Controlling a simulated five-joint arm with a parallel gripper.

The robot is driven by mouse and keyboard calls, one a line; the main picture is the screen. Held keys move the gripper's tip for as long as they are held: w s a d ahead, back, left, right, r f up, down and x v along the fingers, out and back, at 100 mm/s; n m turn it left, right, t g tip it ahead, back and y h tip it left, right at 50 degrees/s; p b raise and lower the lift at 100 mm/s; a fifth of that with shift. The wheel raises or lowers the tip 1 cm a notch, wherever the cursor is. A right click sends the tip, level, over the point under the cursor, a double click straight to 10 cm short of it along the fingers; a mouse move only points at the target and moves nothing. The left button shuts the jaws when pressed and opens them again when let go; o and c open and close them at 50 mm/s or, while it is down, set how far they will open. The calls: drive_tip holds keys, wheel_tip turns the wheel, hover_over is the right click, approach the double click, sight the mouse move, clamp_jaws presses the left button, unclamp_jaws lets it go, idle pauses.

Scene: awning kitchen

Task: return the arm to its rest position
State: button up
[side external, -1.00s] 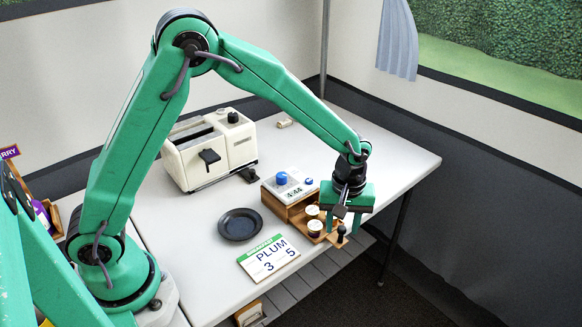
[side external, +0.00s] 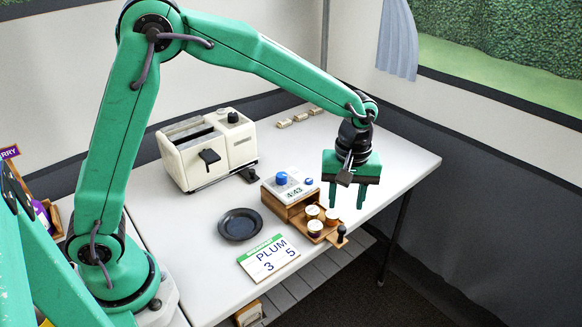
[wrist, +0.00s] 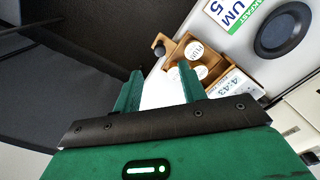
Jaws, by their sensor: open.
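My green arm reaches across the table from the left in the side external view. My gripper (side external: 346,200) hangs at its end with two green fingers pointing down, apart and empty. It is above the table's right part, to the right of a wooden timer box (side external: 291,206). In the wrist view my gripper (wrist: 157,84) shows its two fingers spread, with bare white table between them. The box's open drawer holds several small pale-topped cups (side external: 315,227); some also show in the wrist view (wrist: 199,72). The gripper is clear of the drawer.
A cream toaster (side external: 210,148) stands at the back left. A dark plate (side external: 240,224) and a card reading PLUM 3 5 (side external: 268,258) lie in front. Several small blocks (side external: 300,117) lie at the back. The table's right side is free.

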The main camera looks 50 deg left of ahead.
drive_tip(key=s+a+r+m+t, duration=0.3)
drive_tip(key=s+a+r+m, duration=0.1)
drive_tip(key=s+a+r, duration=0.6)
drive_tip(key=s+a+r+m+t, duration=0.1)
drive_tip(key=s+a+m, duration=0.1)
drive_tip(key=s, duration=0.3)
drive_tip(key=s+a+r+m+t, duration=0.1)
drive_tip(key=s+a+m, duration=0.1)
drive_tip(key=s, duration=0.4)
drive_tip(key=shift+s+a+r+m+t, duration=0.2)
drive_tip(key=shift+r+m+t, duration=0.1)
drive_tip(key=shift+m, duration=0.2)
